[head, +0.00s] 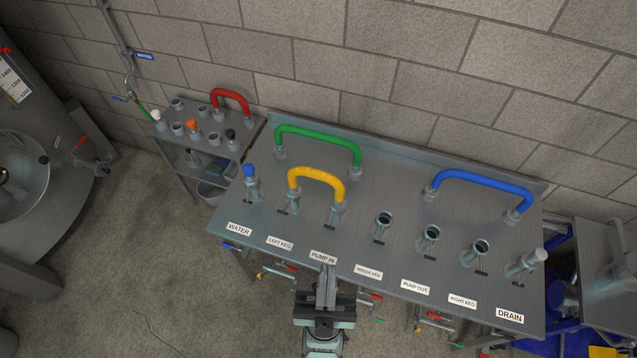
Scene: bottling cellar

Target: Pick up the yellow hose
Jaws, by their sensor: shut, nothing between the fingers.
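The yellow hose (317,172) is a short arched piece on the steel table (310,225). Its two ends sit on upright fittings behind the LEFT KEG and PUMP IN labels. My gripper (326,268) is at the front edge of the table, near the PUMP IN label. It is in front of the yellow hose and apart from it. Its fingers are together, with nothing seen between them.
A green hose (318,136) is behind the yellow one, and a blue hose (482,181) is at the back right. Open fittings (384,220) stand right of the yellow hose. A red hose (232,93) is on the side shelf (215,142). A wall is behind.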

